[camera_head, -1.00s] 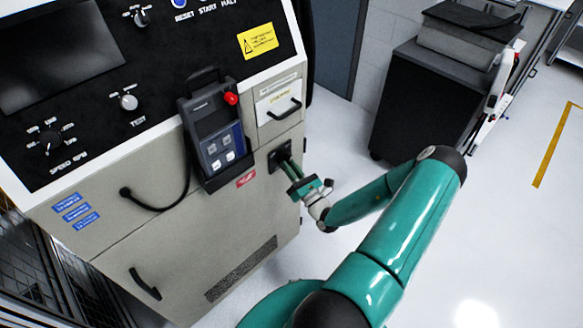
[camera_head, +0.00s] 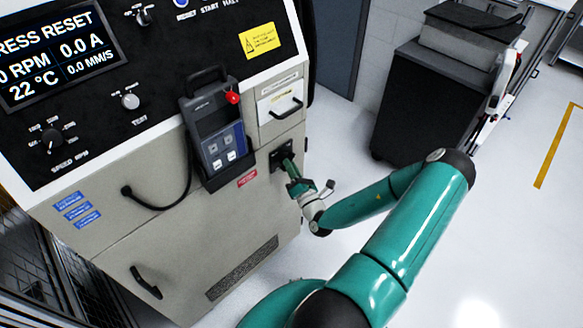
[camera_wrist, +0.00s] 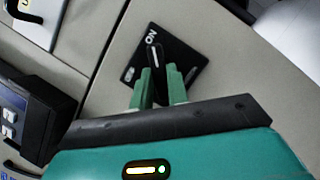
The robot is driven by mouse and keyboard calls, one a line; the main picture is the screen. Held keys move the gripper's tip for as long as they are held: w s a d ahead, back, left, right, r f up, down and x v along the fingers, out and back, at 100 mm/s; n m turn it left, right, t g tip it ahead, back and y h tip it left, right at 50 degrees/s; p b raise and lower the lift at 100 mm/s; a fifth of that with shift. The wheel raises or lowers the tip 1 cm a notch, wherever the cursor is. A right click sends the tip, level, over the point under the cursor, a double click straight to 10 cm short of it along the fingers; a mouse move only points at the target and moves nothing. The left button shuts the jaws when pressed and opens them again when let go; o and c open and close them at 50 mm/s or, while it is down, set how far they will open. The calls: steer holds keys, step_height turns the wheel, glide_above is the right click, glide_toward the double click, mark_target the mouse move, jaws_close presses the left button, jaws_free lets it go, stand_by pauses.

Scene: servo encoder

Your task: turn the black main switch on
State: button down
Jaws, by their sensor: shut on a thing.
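The black main switch (camera_wrist: 155,56) is on a dark square plate marked "ON" (camera_wrist: 128,74) in the wrist view. Its handle stands between the two green fingers of my gripper (camera_wrist: 158,84), which is shut on it. The handle's tip lies toward the "ON" lettering. In the head view my gripper (camera_head: 289,171) reaches the switch plate (camera_head: 277,158) on the right part of the cabinet front, and the fingers hide most of the handle.
The grey cabinet (camera_head: 150,240) has a lit screen (camera_head: 62,55) reading "PRESS RESET", 0 RPM and 22 °C. A handheld pendant (camera_head: 214,125) hangs left of the switch. A drawer handle (camera_head: 285,108) is above it.

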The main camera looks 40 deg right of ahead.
steer(key=c, duration=1.4)
jaws_free()
steer(key=shift+o, duration=0.2)
steer(key=v, duration=1.3)
steer(key=shift+s+f, duration=0.15)
steer(key=shift+s, duration=0.2)
steer(key=shift+a, duration=0.15)
